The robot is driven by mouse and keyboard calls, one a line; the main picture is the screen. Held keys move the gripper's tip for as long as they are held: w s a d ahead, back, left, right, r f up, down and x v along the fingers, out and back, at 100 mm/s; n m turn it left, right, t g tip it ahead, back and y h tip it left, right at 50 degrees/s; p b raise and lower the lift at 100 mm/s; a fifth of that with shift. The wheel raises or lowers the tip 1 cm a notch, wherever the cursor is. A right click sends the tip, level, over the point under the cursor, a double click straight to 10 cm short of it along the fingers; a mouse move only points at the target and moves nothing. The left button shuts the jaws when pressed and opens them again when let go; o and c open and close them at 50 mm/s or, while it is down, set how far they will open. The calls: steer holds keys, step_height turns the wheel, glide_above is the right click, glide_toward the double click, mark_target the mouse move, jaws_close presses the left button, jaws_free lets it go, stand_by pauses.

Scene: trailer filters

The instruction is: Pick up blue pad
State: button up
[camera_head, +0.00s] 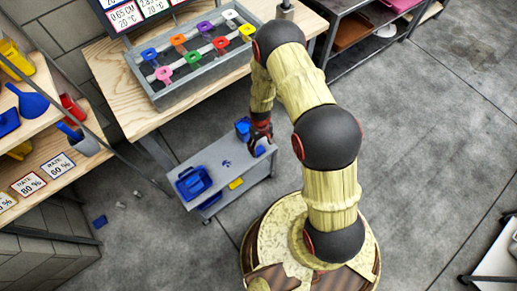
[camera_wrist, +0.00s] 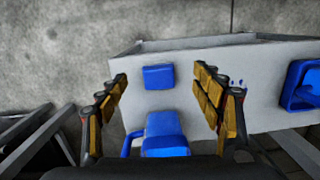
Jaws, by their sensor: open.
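The blue pad (camera_wrist: 158,76) is a small flat blue block on the grey cart top (camera_wrist: 210,60) in the wrist view. In the head view, a blue patch (camera_head: 260,151) just below my gripper looks like the same pad. My gripper (camera_wrist: 161,80) is open, its yellow-and-black fingers spread to the left and right of the pad in the picture. It appears above the cart, and no touch on the pad shows. In the head view my gripper (camera_head: 262,134) hangs over the cart's right end. The fingertips' exact height is unclear.
A blue jug-like container (camera_wrist: 165,135) stands close by the pad. A blue tub (camera_head: 192,183) is at the cart's left end, with small blue bits (camera_head: 227,163) between. A workbench (camera_head: 115,75) with a grey tray (camera_head: 190,88) is behind.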

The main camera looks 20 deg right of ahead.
mark_target(259, 150)
steer(key=shift+w+a+n+t, duration=0.2)
steer(key=shift+w+n+t, duration=0.15)
steer(key=shift+w, duration=0.7)
steer(key=shift+f, duration=0.3)
steer(key=shift+f+b, duration=1.6)
steer(key=shift+f, duration=1.95)
steer(key=c, duration=1)
